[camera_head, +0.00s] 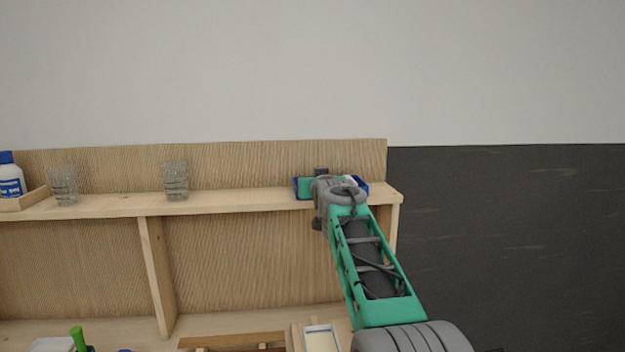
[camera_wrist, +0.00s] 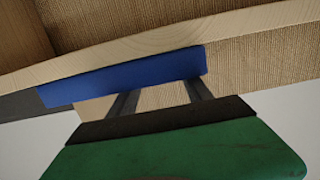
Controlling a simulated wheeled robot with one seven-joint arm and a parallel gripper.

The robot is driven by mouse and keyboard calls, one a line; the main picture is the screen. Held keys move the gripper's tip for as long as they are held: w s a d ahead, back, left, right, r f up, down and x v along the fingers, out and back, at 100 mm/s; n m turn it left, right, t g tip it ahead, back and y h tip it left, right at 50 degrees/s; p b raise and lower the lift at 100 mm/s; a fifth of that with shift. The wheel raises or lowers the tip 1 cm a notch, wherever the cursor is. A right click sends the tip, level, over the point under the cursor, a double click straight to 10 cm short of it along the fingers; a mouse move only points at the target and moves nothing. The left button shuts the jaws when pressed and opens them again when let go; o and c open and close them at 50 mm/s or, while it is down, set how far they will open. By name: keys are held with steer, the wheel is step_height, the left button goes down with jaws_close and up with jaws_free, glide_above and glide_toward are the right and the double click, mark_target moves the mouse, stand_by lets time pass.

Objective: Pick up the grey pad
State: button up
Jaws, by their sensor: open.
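I cannot make out the grey pad in either view. My gripper (camera_wrist: 160,90) is open in the wrist view, its two dark fingers spread apart and pointing at a blue tray (camera_wrist: 150,75). The fingertips meet the tray's edge in the picture; whether they touch it is unclear. In the head view the blue tray (camera_head: 362,186) sits at the right end of the upper shelf, partly hidden behind my wrist. What lies in the tray is hidden, and the fingers are not clear there.
The wooden shelf (camera_head: 250,200) also bears two clear glasses (camera_head: 175,181) (camera_head: 64,185) and a white bottle with a blue cap (camera_head: 10,180). Its back panel rises behind the tray. A pale, light-edged box (camera_head: 321,340) stands below. Shelf space between glass and tray is clear.

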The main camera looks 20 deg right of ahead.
steer(key=x, duration=0.3)
steer(key=shift+w+f+p, duration=0.1)
steer(key=shift+w+p, duration=0.05)
steer(key=shift+p, duration=0.25)
steer(key=c, duration=1)
